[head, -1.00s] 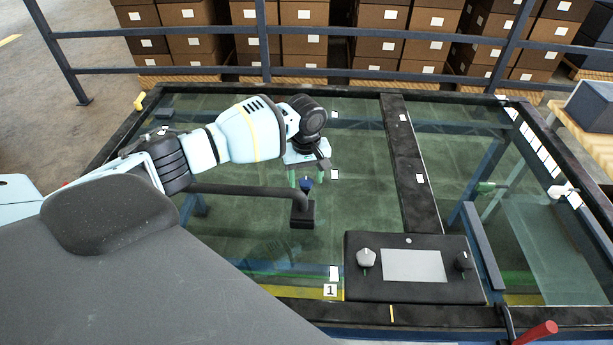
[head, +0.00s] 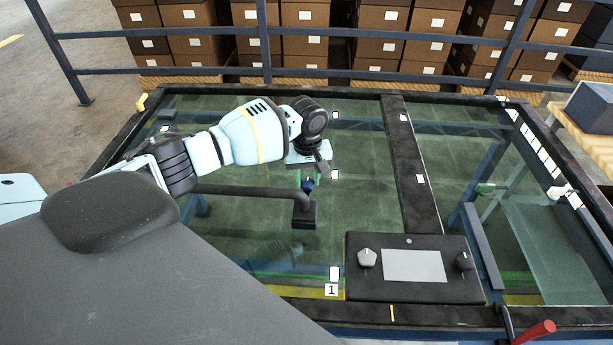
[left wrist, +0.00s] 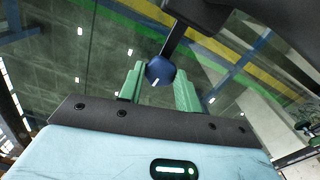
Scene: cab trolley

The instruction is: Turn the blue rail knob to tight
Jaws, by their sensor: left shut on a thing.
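The blue rail knob (head: 308,184) sits on top of a dark post at the end of a dark rail, above the glass panel. In the left wrist view the knob (left wrist: 160,71) is round and dark blue with a short white mark on its face. My left gripper (head: 305,180) reaches down onto it from above. Its green fingers (left wrist: 160,84) stand on either side of the knob and are shut on it. The knob's far side is hidden. My right gripper is not in view.
A black control box (head: 413,288) with a grey screen and two small knobs stands at the front right. A red handle (head: 535,332) is at the front edge. A blue railing (head: 180,70) and stacked boxes stand behind.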

